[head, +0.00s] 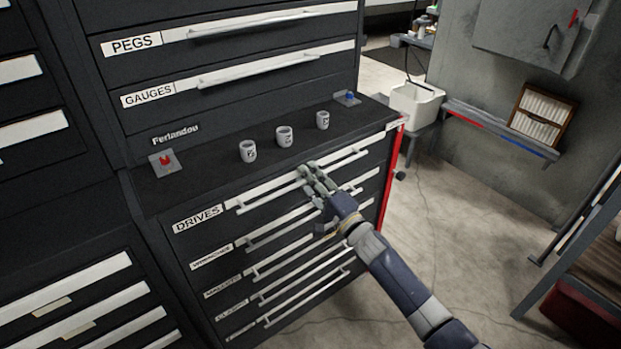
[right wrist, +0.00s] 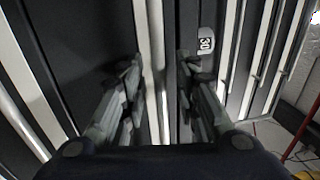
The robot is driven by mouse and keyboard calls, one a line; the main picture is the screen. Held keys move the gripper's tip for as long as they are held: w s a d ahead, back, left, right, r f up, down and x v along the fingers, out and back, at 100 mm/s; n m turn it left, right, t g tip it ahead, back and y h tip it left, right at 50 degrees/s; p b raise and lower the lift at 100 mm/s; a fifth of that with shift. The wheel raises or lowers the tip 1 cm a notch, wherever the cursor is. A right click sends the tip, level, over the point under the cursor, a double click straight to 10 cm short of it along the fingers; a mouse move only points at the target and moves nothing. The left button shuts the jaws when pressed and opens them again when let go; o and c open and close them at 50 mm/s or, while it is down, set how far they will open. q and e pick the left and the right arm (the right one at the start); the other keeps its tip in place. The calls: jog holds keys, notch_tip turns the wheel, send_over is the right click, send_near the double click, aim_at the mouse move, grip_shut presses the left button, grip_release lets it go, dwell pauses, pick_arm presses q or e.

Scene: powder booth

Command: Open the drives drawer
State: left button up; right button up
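The drives drawer (head: 290,185) is the top drawer of the lower dark cabinet, under the worktop, with a "DRIVES" label at its left end. Its front looks flush with the cabinet. A long pale bar handle (head: 262,194) runs along it. My right gripper (head: 309,172) is at the handle, right of its middle. In the right wrist view the fingers of my right gripper (right wrist: 160,78) stand apart, one on each side of a pale bar (right wrist: 155,60). I cannot tell if they touch it. My left gripper is not in view.
Three grey mugs (head: 284,136) stand on the worktop just above the drawer. A red button (head: 165,160) is at its left and a blue one (head: 350,96) at its right. More drawers lie below. The floor (head: 460,230) to the right is mostly clear.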

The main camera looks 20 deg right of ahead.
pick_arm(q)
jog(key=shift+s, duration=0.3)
pick_arm(e)
grip_shut()
pick_arm(q)
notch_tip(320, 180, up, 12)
jog(key=p, duration=1.2)
pick_arm(e)
jog(key=r+v, duration=0.3)
jog(key=v, duration=1.2)
jog(key=s+r+v, duration=0.1)
jog(key=r+v, duration=0.2)
jog(key=v, duration=1.3)
jog(key=shift+s+d, duration=0.3)
jog(key=shift+s, duration=0.1)
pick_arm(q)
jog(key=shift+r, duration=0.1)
pick_arm(e)
grip_release()
